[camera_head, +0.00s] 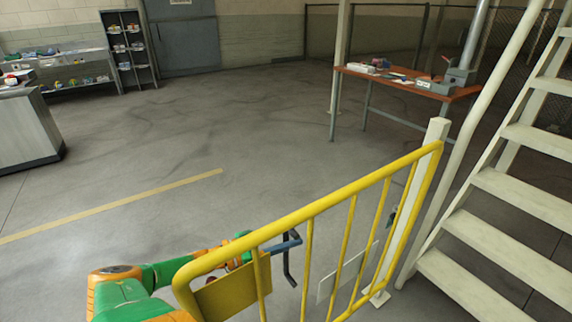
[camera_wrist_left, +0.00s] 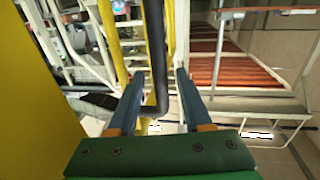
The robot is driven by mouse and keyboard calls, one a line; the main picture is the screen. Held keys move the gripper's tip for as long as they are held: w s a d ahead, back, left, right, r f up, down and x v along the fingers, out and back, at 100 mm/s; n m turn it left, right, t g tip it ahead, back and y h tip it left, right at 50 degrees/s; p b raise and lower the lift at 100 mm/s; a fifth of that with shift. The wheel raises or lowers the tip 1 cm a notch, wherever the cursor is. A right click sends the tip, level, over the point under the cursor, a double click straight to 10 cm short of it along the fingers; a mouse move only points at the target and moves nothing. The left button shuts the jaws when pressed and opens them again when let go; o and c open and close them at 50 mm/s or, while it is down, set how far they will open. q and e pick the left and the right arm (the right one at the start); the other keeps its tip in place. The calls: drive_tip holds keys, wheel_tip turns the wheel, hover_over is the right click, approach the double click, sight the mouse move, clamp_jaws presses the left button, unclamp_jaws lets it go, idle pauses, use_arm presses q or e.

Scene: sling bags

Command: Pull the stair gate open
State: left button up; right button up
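The yellow stair gate (camera_head: 318,207) runs from the white post (camera_head: 437,132) at the right to its rounded end at the lower left. A yellow plate (camera_head: 228,291) sits at that end, and a dark bent handle (camera_head: 288,265) shows beside it. My left arm reaches in from the lower left, partly hidden behind the gate. My left gripper (camera_head: 284,243) is at the handle. In the left wrist view its two blue fingers (camera_wrist_left: 159,76) are apart, with the dark handle (camera_wrist_left: 158,58) between them and gaps visible at the sides. My right gripper is not in view.
White stairs (camera_head: 500,200) rise at the right beside the post. A brown worktable (camera_head: 405,84) with tools stands behind. A grey counter (camera_head: 25,130) and shelves (camera_head: 128,50) are at the far left. The floor beyond the gate is clear, with a yellow line.

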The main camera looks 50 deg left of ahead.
use_arm(q)
drive_tip(key=v, duration=0.7)
drive_tip(key=shift+p, duration=0.4)
drive_tip(key=shift+s, duration=0.1)
